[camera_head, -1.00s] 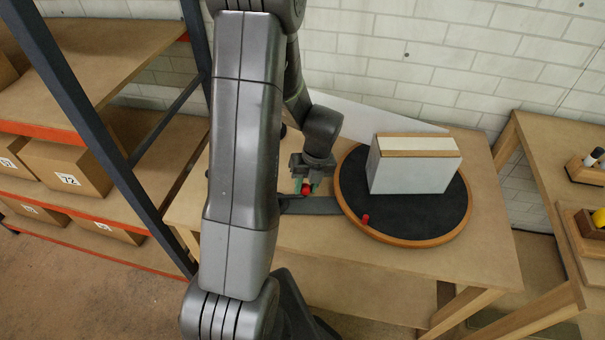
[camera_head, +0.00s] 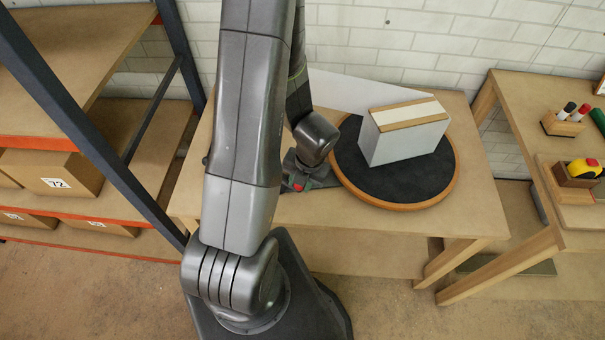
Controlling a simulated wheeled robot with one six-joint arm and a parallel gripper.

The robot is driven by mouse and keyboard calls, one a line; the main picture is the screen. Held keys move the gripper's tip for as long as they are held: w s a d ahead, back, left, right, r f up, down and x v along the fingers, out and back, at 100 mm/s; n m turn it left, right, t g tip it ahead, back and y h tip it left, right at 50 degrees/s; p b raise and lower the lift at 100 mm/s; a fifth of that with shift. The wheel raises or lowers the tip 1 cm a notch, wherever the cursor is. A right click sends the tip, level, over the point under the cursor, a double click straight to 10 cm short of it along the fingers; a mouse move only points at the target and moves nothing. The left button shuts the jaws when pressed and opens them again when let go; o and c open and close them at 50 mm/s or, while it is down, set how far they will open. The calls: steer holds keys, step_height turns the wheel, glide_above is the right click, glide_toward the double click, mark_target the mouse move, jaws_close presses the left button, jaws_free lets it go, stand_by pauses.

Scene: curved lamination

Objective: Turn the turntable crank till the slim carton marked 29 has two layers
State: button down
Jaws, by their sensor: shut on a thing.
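The slim carton (camera_head: 408,143) stands upright on the black turntable (camera_head: 385,190) with the wooden rim. Its side is pale grey, and its top is brown with a cream band. I cannot read a 29 on it or make out its layers. My gripper (camera_head: 297,183) points down at the left edge of the turntable, shut on the red crank knob (camera_head: 298,186). The dark crank arm (camera_head: 326,181) shows partly beside it. The fingertips are small and partly hidden by my wrist.
A white panel (camera_head: 345,92) stands behind the turntable. The wooden table (camera_head: 330,212) has free room in front. A shelf rack with boxes (camera_head: 55,172) is at the left. At the right, a second bench (camera_head: 525,105) holds a pen holder (camera_head: 562,124) and a yellow tape measure (camera_head: 583,168).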

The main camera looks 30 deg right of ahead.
steer(key=shift+a, duration=0.15)
stand_by(0.4)
steer(key=c, duration=1.1)
jaws_free()
steer(key=shift+o, duration=0.2)
step_height(320, 180, up, 14)
steer(key=s+d+p, duration=0.1)
steer(key=s+p, duration=0.1)
steer(key=p, duration=0.1)
steer(key=shift+d+f, duration=0.25)
steer(key=shift+d, duration=0.1)
steer(key=shift+s+f, duration=0.1)
steer(key=f+b, duration=0.1)
steer(key=f, duration=0.3)
steer(key=w+a+f+b, duration=0.1)
steer(key=f, duration=0.4)
steer(key=w+f, duration=0.1)
steer(key=f, duration=0.3)
steer(key=shift+a+f+b, duration=0.2)
steer(key=shift+a+b, duration=0.15)
steer(key=shift+b, duration=0.05)
